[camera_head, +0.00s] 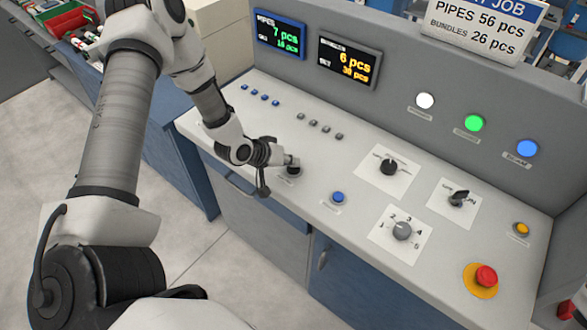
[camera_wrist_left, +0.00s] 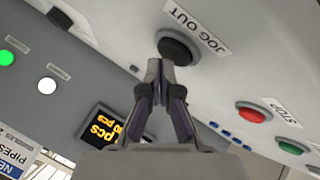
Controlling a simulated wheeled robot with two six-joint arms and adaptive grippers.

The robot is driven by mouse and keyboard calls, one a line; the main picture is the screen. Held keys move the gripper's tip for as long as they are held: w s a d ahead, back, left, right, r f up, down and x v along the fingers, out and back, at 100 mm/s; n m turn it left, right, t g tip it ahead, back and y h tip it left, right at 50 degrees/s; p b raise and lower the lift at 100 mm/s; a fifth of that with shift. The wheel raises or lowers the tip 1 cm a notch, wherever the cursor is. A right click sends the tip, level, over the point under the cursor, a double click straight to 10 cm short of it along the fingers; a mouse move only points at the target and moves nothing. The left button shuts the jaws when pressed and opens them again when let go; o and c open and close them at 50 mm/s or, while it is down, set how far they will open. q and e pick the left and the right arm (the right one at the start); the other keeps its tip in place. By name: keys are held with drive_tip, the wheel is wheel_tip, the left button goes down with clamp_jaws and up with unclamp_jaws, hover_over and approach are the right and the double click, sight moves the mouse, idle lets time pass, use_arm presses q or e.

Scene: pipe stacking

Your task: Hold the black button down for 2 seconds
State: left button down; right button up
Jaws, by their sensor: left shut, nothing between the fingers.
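The black button (camera_head: 293,171) is on the sloped light-grey console top, partly covered by my left gripper in the head view. In the left wrist view the black button (camera_wrist_left: 180,46) is round, in a dark ring, next to a "JOG OUT" label. My left gripper (camera_head: 292,160) is shut and empty, with its fingertips at the black button. In the left wrist view the closed fingertips (camera_wrist_left: 160,66) overlap the button's lower left edge. I cannot tell whether they touch it or whether it is pressed in. My right gripper is not in view.
A blue button (camera_head: 338,197) sits just right of the black one. A red button (camera_wrist_left: 251,111) and a green button (camera_wrist_left: 290,146) are nearby in the wrist view. Dials (camera_head: 389,167) and a red emergency stop (camera_head: 486,276) are farther right. Displays (camera_head: 349,63) stand on the back panel.

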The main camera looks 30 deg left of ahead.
sight(292, 169)
use_arm(q)
drive_tip(key=shift+f+b, duration=0.35)
drive_tip(key=shift+b, duration=0.05)
idle(0.5)
drive_tip(key=shift+r, duration=0.1)
idle(2.5)
drive_tip(key=shift+r+p, duration=0.65)
drive_tip(key=shift+r, duration=0.1)
drive_tip(key=shift+r, duration=0.1)
wheel_tip(292, 169, up, 5)
drive_tip(key=p, duration=0.4)
idle(0.5)
